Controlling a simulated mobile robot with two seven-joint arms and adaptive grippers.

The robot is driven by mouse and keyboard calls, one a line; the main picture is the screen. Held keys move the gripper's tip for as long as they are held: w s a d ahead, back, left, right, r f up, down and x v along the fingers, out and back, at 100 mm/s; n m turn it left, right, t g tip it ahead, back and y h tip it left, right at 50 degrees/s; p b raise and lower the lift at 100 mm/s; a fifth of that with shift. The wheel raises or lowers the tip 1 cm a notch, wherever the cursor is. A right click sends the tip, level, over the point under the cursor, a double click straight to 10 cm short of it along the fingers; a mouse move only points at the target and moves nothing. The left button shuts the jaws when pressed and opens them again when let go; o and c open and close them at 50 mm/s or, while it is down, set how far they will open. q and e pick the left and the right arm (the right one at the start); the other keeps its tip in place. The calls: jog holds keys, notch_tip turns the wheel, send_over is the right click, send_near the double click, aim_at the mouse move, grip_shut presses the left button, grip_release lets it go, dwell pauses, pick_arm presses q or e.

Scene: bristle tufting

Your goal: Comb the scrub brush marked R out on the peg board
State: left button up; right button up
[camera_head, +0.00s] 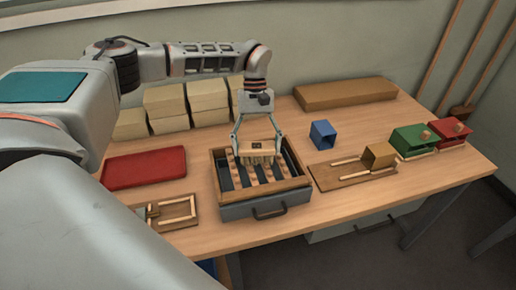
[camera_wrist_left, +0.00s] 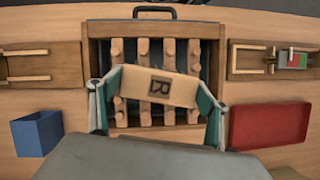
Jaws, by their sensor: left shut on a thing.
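The scrub brush (camera_head: 257,149) is a pale wooden block, and its face with a dark R shows in the left wrist view (camera_wrist_left: 174,86). My left gripper (camera_head: 257,153) is shut on it, with one finger at each end. The brush is over the peg board (camera_head: 268,196), a wood-rimmed grey box with rows of pale pegs and dark gaps between them. In the left wrist view the board (camera_wrist_left: 155,30) lies behind the brush, which hides some pegs. The brush's underside is hidden, so I cannot tell whether its bristles touch the pegs. My right gripper is not in view.
A blue open box (camera_head: 322,134), a wooden fixture with rails (camera_head: 340,178), and green (camera_head: 411,140) and red (camera_head: 447,131) boxes stand right. Pale blocks (camera_head: 166,107) line the back.

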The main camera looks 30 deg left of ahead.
pick_arm(q)
jog(key=shift+w+a+p, duration=1.05)
jog(key=shift+w+a, duration=0.25)
jog(key=shift+a, duration=0.25)
jog(key=shift+s+d+f, duration=0.1)
jog(key=shift+s+d, duration=1.25)
jog(key=shift+d, duration=0.2)
